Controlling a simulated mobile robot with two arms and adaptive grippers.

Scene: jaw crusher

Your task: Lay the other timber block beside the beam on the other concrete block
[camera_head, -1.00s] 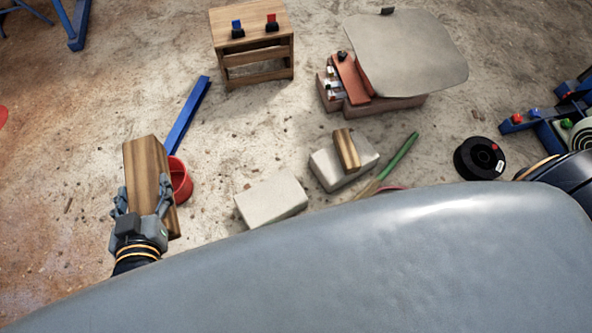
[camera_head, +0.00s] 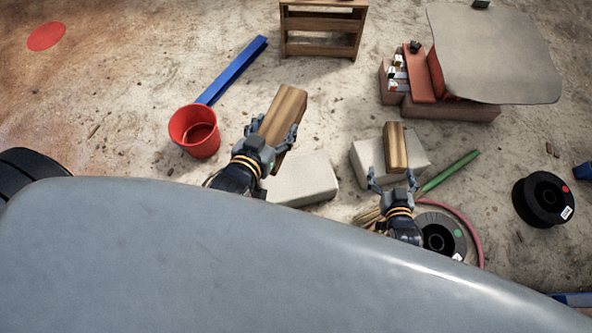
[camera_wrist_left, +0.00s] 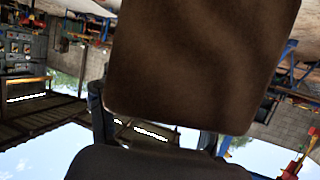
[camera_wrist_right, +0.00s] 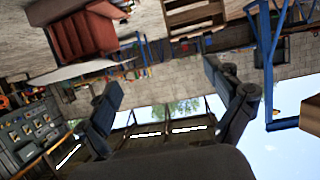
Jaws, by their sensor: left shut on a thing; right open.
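My left gripper (camera_head: 272,138) is shut on a timber block (camera_head: 284,112). The block fills the upper middle of the left wrist view (camera_wrist_left: 200,60). It appears above and just behind the left concrete block (camera_head: 308,180), whose top is bare where visible. A second timber block (camera_head: 396,145) lies on the right concrete block (camera_head: 362,160). My right gripper (camera_head: 392,175) is open near that timber's near end, with nothing between its fingers in the right wrist view (camera_wrist_right: 170,90). A blue beam (camera_head: 233,70) lies on the floor at the back left.
A red bucket (camera_head: 195,132) stands left of my left gripper. A broom with a green handle (camera_head: 450,172), a cable reel (camera_head: 544,200) and another reel (camera_head: 440,236) lie at the right. A wooden stand (camera_head: 320,30) and a brick stack (camera_head: 440,108) are at the back.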

